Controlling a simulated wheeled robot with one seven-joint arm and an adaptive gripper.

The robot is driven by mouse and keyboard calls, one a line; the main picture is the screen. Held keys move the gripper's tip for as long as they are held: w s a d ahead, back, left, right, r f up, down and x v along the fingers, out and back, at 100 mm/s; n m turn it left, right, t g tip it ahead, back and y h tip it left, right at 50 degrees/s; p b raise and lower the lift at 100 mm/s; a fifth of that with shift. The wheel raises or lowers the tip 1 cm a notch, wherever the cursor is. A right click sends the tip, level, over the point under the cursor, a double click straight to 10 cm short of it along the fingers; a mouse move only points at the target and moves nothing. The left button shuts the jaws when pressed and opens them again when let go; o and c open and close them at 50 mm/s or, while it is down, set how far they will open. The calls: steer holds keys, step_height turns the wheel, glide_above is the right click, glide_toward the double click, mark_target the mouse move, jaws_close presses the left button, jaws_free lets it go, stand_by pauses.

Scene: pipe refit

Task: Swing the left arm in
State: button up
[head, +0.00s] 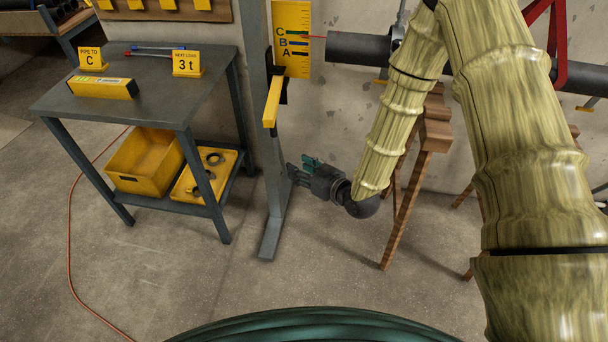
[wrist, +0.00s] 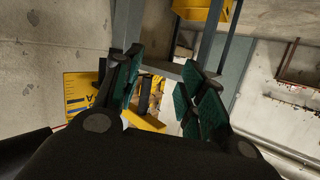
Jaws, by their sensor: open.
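The left arm appears to be the yellow bar (head: 272,101) on the grey upright post (head: 277,192); it juts from the post toward the camera, beside the yellow A-B-C gauge board (head: 292,40). My gripper (head: 300,172) is open and empty, low beside the post and below the bar. In the wrist view, my gripper's green-padded fingers (wrist: 163,70) stand apart. A yellow piece (wrist: 142,121) shows behind them, probably the bar, with a dark part by it. The gauge board (wrist: 78,92) is at the left there. I cannot tell whether the gripper touches the post.
A dark pipe (head: 358,48) runs behind my arm, above wooden trestles (head: 408,190). A grey table (head: 135,92) at the left carries yellow signs, with a yellow bin (head: 143,160) below. A red cable (head: 70,230) lies on the floor. Floor before the post is clear.

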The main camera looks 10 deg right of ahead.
steer(key=shift+s+d+f+g, duration=0.3)
steer(key=shift+s+f, duration=0.4)
steer(key=shift+f, duration=0.15)
